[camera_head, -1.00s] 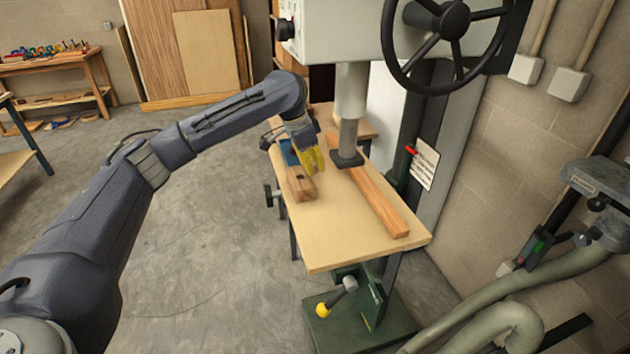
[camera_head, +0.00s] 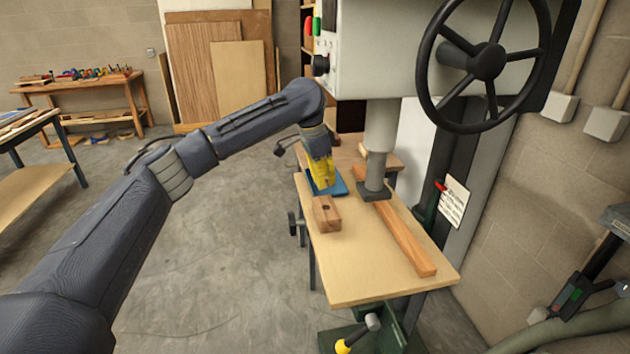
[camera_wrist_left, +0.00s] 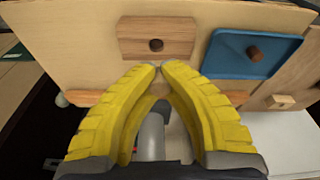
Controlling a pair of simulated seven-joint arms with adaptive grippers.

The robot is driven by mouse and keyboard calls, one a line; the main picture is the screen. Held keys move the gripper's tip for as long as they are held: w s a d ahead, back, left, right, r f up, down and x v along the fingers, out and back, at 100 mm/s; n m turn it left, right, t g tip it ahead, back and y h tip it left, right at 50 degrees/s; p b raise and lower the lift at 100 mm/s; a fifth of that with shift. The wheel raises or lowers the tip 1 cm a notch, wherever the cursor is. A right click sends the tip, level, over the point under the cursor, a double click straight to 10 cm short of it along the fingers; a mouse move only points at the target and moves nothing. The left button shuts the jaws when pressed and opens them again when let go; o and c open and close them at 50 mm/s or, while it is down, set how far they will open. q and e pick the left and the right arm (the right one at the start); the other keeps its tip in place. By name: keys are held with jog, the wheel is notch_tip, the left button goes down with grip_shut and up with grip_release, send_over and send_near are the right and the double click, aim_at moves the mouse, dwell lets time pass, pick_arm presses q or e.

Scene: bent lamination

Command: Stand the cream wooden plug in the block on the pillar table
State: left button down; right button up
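My left gripper (camera_head: 327,190), with yellow ribbed fingers, is in front of the blue tray (camera_head: 342,186) in the head view. In the left wrist view its fingers (camera_wrist_left: 159,68) close together around a small pale piece, seemingly the cream wooden plug (camera_wrist_left: 160,88), mostly hidden by the fingers. The brown wooden block (camera_head: 327,214) lies on the pillar table (camera_head: 365,265). The block (camera_wrist_left: 130,38) shows a dark, empty round hole beyond the fingertips in the wrist view. My right gripper is not in view.
A dark brown plug (camera_wrist_left: 254,53) is on the blue tray. A long wooden strip (camera_head: 405,240) lies along the table. The drill press's grey column (camera_head: 378,140) comes down close to the right of my gripper. The table's front part is clear.

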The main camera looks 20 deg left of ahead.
aim_at(327, 210)
pick_arm(q)
jog(key=shift+d+f, duration=0.6)
jog(key=shift+f, duration=0.2)
jog(key=shift+a+f, duration=0.15)
jog(key=shift+f, duration=2.1)
jog(key=shift+s+f, duration=0.1)
jog(key=shift+f, duration=0.45)
dwell(1.2)
jog(key=c, duration=1)
grip_release()
jog(key=shift+c, duration=0.2)
jog(key=shift+w+d+v, duration=0.15)
jog(key=shift+d+v, duration=0.05)
jog(key=shift+v, duration=0.95)
jog(key=shift+w+d+v, duration=0.15)
jog(key=shift+d+v, duration=0.05)
jog(key=shift+v, duration=0.95)
jog(key=shift+w+d+v, duration=0.1)
jog(key=shift+d+v, duration=0.1)
jog(key=shift+v, duration=0.9)
jog(key=shift+r, duration=0.35)
jog(key=shift+f, duration=0.1)
